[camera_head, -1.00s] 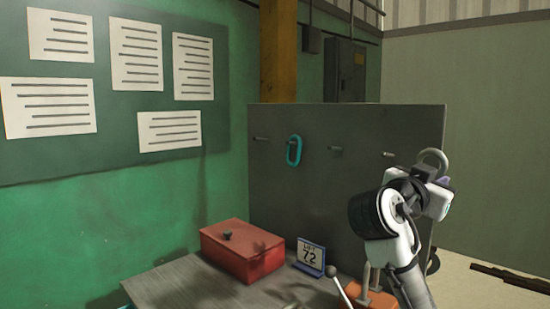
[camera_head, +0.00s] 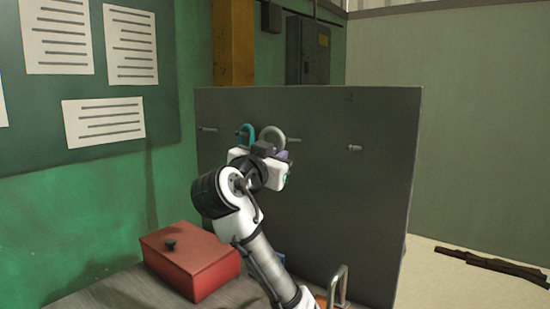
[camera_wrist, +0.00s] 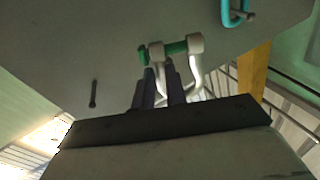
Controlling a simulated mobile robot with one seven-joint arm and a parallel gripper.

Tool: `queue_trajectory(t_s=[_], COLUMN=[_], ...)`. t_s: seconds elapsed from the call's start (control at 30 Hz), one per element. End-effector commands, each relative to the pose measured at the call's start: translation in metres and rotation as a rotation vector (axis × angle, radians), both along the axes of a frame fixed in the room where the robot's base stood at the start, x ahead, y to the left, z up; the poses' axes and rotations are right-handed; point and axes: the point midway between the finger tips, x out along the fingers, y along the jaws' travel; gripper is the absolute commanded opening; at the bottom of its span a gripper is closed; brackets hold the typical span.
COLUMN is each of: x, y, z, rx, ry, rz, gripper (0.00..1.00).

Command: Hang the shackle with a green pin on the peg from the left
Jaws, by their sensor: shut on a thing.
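My gripper (camera_head: 273,149) is shut on a pale grey shackle (camera_head: 271,133) and holds it up in front of the dark board. In the wrist view the shackle (camera_wrist: 196,72) has a green pin (camera_wrist: 176,48) across its ends, beyond my fingertips (camera_wrist: 160,80). Several pegs stick out of the board in a row. The leftmost peg (camera_head: 208,129) is bare. A teal shackle (camera_head: 245,131) hangs just left of mine, and also shows in the wrist view (camera_wrist: 230,14). A bare peg (camera_head: 294,140) is just right of my shackle, and another (camera_head: 355,148) is farther right.
The dark board (camera_head: 345,200) stands behind a bench (camera_head: 115,292). A red box (camera_head: 190,262) with a dark knob sits on the bench, below and left of my arm. A metal handle (camera_head: 338,287) stands at lower right. The space before the board's right half looks clear.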

Motion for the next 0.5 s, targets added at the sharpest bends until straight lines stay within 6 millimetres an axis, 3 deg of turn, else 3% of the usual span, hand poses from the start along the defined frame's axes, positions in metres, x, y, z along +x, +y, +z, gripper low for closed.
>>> queue_trajectory(t_s=[0.5], x=[0.026], y=[-0.018], z=[-0.001], rx=[0.000], ry=[0.000], rz=[-0.001], gripper=[0.00])
